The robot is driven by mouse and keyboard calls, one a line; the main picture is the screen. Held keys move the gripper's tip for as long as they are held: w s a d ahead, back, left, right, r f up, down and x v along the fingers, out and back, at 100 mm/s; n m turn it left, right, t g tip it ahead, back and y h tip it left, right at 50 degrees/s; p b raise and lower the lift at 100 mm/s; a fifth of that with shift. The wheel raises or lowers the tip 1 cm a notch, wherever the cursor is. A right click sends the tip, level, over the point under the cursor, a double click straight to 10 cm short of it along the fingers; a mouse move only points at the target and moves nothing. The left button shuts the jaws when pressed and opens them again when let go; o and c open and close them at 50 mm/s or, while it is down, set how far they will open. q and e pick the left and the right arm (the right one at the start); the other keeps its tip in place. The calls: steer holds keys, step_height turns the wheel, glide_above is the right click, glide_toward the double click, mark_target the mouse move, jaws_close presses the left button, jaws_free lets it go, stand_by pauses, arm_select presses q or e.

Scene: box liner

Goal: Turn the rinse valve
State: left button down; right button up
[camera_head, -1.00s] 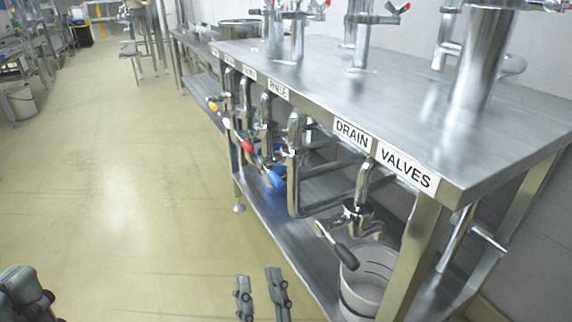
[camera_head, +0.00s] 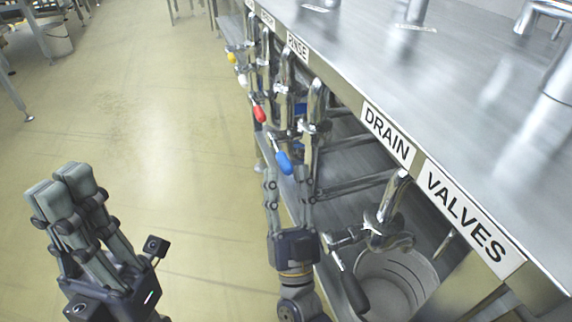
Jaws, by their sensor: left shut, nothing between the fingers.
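The RINSE label (camera_head: 298,46) is on the bench edge, with a metal valve pipe (camera_head: 286,78) below it. A red handle (camera_head: 259,114) and a blue handle (camera_head: 283,162) stick out from the valves near this label; I cannot tell for certain which belongs to the rinse valve. My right gripper (camera_head: 287,178) is open, its two fingers apart and pointing up the picture. The blue handle shows between and just above its fingertips; contact cannot be told. My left gripper (camera_head: 68,182) is shut and empty over the floor at the lower left.
A black-handled valve (camera_head: 353,292) hangs under the DRAIN label (camera_head: 388,135), above a white bucket (camera_head: 398,285). Yellow (camera_head: 231,58) and white handles (camera_head: 242,80) are farther along. The steel bench top (camera_head: 440,80) overhangs the valves.

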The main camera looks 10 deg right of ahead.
mark_target(285, 165)
steer(key=shift+x, duration=1.6)
steer(key=shift+c, duration=0.3)
